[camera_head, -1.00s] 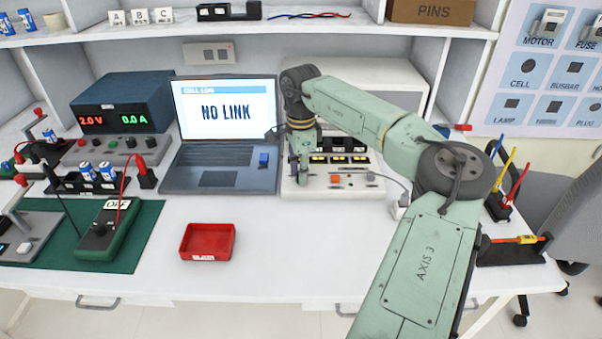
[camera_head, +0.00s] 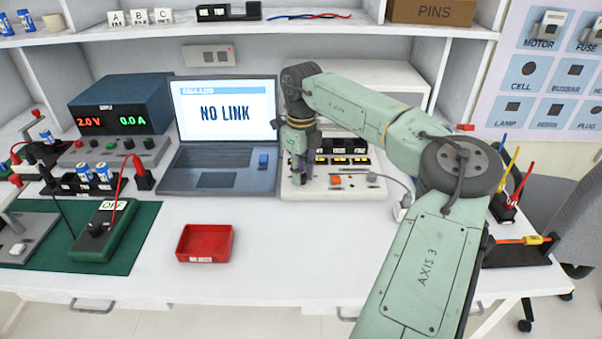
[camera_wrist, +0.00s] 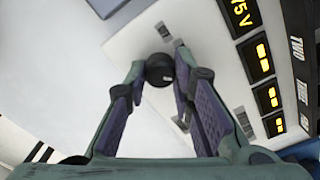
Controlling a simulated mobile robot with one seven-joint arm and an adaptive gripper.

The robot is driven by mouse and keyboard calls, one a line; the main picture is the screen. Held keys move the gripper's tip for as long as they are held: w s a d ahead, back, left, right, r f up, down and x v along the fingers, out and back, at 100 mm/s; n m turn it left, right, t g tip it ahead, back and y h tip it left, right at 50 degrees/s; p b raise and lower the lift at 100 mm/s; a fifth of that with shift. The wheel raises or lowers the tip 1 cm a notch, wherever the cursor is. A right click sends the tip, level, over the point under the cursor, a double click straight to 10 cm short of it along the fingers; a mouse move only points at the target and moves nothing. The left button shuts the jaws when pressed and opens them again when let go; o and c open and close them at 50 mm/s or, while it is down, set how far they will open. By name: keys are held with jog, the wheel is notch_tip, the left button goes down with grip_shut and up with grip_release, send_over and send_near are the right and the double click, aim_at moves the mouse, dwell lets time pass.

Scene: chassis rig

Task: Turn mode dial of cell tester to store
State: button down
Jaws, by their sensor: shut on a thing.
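The cell tester (camera_head: 350,191) is a pale box beside the laptop, with a row of lit yellow displays (camera_head: 345,160), an orange button (camera_head: 335,180) and small switches. Its mode dial (camera_wrist: 159,66) is a small round black knob with a pale mark, seen in the wrist view. My gripper (camera_head: 296,173) points down over the tester's left side. In the wrist view, my gripper's fingertips (camera_wrist: 160,75) are shut on the dial, one on each side. The dial is hard to make out in the head view, and I cannot read its position labels.
The laptop (camera_head: 222,166) stands close on the left and reads NO LINK. A red tray (camera_head: 206,244) lies in front. A green meter (camera_head: 103,230) marked OFF is on the green mat (camera_head: 140,238).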

aim_at(302, 174)
jog(key=shift+d+m, duration=0.1)
jog(key=shift+m, duration=0.5)
jog(key=c, duration=1.4)
grip_release()
jog(key=shift+o, duration=0.2)
notch_tip(302, 174, up, 12)
